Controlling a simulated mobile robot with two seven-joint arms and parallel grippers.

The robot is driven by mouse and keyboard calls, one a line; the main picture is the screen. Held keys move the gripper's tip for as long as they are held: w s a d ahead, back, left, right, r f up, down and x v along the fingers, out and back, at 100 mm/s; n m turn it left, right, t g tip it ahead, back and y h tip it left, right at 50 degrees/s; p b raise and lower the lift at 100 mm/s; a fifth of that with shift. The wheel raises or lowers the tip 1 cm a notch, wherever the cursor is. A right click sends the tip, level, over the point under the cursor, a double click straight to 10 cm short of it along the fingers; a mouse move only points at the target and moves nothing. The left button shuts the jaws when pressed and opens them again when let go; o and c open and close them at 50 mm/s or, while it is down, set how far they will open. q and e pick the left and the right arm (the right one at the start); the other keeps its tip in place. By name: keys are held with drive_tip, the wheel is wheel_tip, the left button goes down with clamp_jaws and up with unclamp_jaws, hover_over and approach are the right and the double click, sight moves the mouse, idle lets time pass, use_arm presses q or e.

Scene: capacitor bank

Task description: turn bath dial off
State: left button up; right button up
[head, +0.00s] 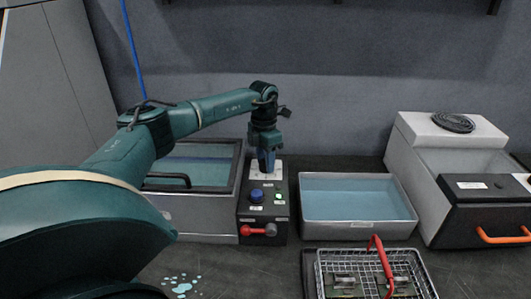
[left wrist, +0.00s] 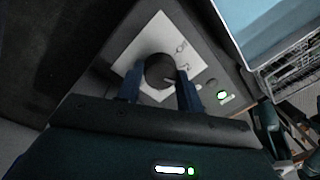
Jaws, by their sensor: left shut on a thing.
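The bath dial (left wrist: 160,69) is a round dark knob on a white marked plate on top of the control box. My left gripper (left wrist: 158,84) has its two blue fingers on either side of it and is shut on it. In the head view my left gripper (head: 267,162) points down onto the white plate (head: 279,169), hiding the dial. A light pointer mark shows on the knob's lower right, but its exact setting is hard to read. A green lamp (head: 278,197) is lit on the box, also in the left wrist view (left wrist: 222,95). My right gripper is not in view.
The control box (head: 248,222) also has a blue button (head: 257,196) and a red handle (head: 258,230). A lidded bath (head: 205,226) stands left, an open water tray (head: 345,231) right. A wire basket (head: 335,265) with a red handle sits in front. A grey machine (head: 405,150) stands far right.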

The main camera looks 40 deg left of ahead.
use_arm(q)
drive_tip(key=n+p, duration=0.2)
drive_tip(key=shift+r+n, duration=0.2)
drive_tip(key=shift+n, duration=0.2)
drive_tip(key=n+p, duration=0.2)
drive_tip(key=shift+n, duration=0.4)
drive_tip(key=n+p, duration=0.2)
drive_tip(key=shift+d+n+t, duration=0.1)
drive_tip(key=shift+n+t, duration=0.2)
drive_tip(key=shift+n+p, duration=0.65)
drive_tip(key=shift+n, duration=0.25)
drive_tip(key=shift+n+p, duration=0.7)
drive_tip(key=shift+n, duration=0.3)
drive_tip(key=shift+n+p, duration=0.4)
drive_tip(key=shift+n, duration=0.3)
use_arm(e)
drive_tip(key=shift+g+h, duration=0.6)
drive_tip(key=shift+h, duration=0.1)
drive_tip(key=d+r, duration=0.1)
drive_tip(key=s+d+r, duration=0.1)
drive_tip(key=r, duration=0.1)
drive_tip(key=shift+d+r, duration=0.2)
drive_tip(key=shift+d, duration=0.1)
use_arm(q)
drive_tip(key=shift+f, duration=0.1)
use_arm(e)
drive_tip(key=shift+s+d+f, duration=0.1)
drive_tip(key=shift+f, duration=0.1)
